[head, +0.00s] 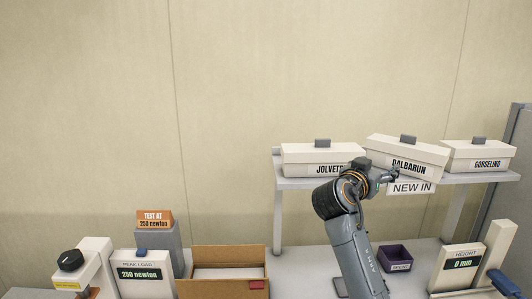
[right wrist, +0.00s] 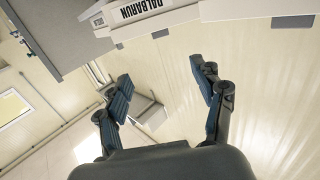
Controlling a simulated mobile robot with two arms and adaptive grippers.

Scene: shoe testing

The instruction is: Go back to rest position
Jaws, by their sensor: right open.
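My right gripper (head: 386,177) is raised in front of the shelf in the head view, just before the lower left of the DALBARUN box (head: 405,153). In the right wrist view the gripper (right wrist: 164,82) has its two fingers spread wide with nothing between them. The DALBARUN box also shows at the top of that view (right wrist: 152,28), beyond the fingertips. In the head view this box sits slanted between the JOLVETO box (head: 310,156) and the GORSELING box (head: 478,155); part of its front is hidden by my gripper. My left gripper is not in view.
The shelf (head: 290,184) carries a NEW IN sign (head: 411,188). Below are a brown open carton (head: 222,288), a purple bin (head: 396,258), a PEAK LOAD display (head: 141,273), a TEST AT sign (head: 155,219) and a HEIGHT device (head: 459,265). Bare tabletop (head: 305,268) lies right of the carton.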

